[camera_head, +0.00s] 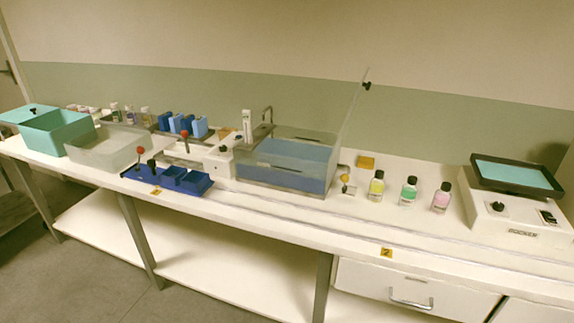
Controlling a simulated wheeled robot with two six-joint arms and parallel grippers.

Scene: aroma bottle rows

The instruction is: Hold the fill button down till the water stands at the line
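A clear tank (318,136) stands at the middle of the bench with blue water (295,155) in it. A bent metal spout (268,112) rises at its back left. Short dark marks show on the tank, but I cannot tell which is the line or how the water stands against it. A white box (219,161) with a black knob is left of the tank. I cannot tell where the fill button is. Neither of my grippers is in view.
Bottles with yellow (376,186), green (408,191) and pink (441,196) contents stand right of the tank. A rocker device (512,214) with a black tray is at the far right. The front bench strip is clear.

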